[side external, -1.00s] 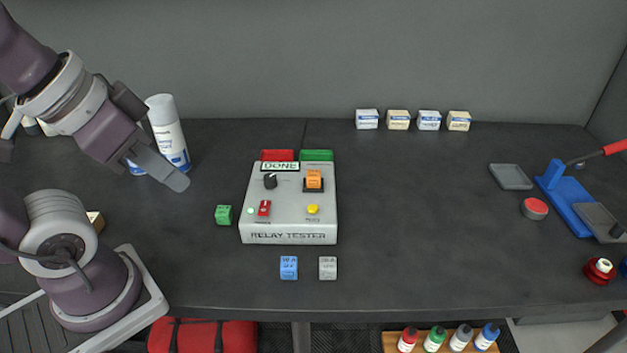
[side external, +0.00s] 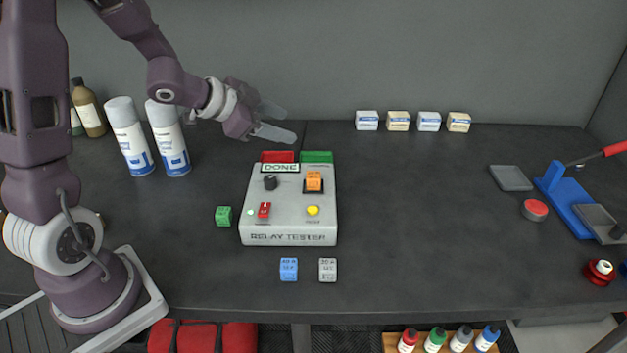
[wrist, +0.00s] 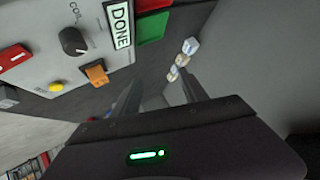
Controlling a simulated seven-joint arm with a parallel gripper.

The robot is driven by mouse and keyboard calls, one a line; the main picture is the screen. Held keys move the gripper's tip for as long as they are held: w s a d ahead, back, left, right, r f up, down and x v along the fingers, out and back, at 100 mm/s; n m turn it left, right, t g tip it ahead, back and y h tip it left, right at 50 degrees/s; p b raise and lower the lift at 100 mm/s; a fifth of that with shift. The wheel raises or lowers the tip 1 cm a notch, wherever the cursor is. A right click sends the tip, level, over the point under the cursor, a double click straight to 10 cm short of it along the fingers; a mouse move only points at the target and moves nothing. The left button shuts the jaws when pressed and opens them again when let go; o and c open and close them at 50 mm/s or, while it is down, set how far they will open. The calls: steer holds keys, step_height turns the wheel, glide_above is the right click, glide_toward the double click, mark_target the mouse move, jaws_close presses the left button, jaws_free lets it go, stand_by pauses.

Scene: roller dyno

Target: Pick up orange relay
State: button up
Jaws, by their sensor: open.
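The orange relay (side external: 313,181) sits in the socket on the top face of the grey relay tester (side external: 287,225). In the wrist view the orange relay (wrist: 96,74) shows on the tester's panel, left of the fingers. My gripper (side external: 284,121) is open and empty, above and behind the tester, near its back edge. In the wrist view both fingers of my gripper (wrist: 160,92) stand apart with nothing between them but the distant bench and boxes. The tester's label reads DONE.
A green relay (side external: 223,216) lies left of the tester; a blue relay (side external: 289,268) and a grey relay (side external: 327,269) lie in front. Red (side external: 277,156) and green (side external: 316,156) trays adjoin its back. Spray cans (side external: 168,140) stand left.

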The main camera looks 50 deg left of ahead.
mark_target(311, 174)
steer(key=f+h, duration=0.1)
steer(key=d+f+h, duration=0.1)
steer(key=d+f+m+h, duration=0.1)
steer(key=f, duration=0.1)
steer(key=shift+s, duration=0.4)
steer(key=s+h, duration=0.1)
steer(key=s+d+f+h, duration=0.1)
steer(key=h, duration=0.1)
steer(key=s+d+h, duration=0.1)
steer(key=shift+d+f+m+g, duration=0.25)
steer(key=shift+f+m+g, duration=0.05)
steer(key=shift+m+g, duration=0.1)
steer(key=shift+s+d+h, duration=0.15)
steer(key=shift+d+h, duration=0.2)
steer(key=shift+h, duration=0.15)
steer(key=x, duration=0.6)
steer(key=shift+d, duration=0.45)
steer(key=shift+c, duration=0.4)
jaws_close()
